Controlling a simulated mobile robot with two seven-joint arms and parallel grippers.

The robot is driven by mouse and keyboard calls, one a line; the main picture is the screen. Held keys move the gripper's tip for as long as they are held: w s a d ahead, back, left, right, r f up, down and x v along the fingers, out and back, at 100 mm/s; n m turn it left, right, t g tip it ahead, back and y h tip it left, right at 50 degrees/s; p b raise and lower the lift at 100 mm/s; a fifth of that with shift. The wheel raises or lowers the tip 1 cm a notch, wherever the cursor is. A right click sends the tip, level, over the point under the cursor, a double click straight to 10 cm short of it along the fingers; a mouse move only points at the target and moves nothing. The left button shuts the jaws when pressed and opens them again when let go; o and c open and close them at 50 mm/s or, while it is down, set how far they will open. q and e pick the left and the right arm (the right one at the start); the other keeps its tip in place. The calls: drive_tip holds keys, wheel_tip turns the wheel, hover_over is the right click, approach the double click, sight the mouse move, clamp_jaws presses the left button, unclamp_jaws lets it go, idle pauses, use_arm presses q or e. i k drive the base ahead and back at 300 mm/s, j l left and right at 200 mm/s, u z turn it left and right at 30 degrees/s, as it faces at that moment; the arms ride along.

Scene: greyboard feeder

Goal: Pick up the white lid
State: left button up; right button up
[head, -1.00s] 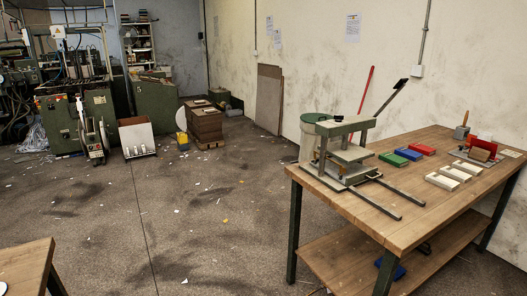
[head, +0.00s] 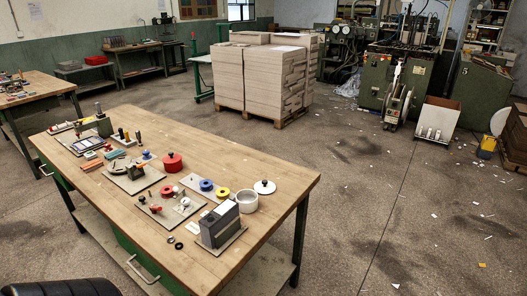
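The white lid (head: 264,187) is a round flat disc with a dark knob on top. It lies near the right end of the wooden workbench (head: 290,178), close to its back edge. A white open pot (head: 246,202) stands just in front of it and to its left. Neither of my grippers can be seen in the head view.
A grey box-shaped device (head: 220,225) stands in front of the pot. Left of these are a red pot (head: 171,162), blue and yellow round parts, and boards with small fittings. A pallet of stacked board (head: 262,80) stands behind. Open floor lies to the right.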

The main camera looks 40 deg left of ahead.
sight(264, 187)
drive_tip(key=i+l+u, duration=0.1)
drive_tip(key=u, duration=0.35)
drive_tip(key=i+l+u, duration=0.1)
drive_tip(key=u, duration=0.35)
drive_tip(key=i+l+u, duration=0.15)
drive_tip(key=u, duration=0.3)
drive_tip(key=i+l+u, duration=0.1)
drive_tip(key=u, duration=0.25)
drive_tip(key=l+u, duration=0.35)
drive_tip(key=i+l+u, duration=0.15)
drive_tip(key=u, duration=0.2)
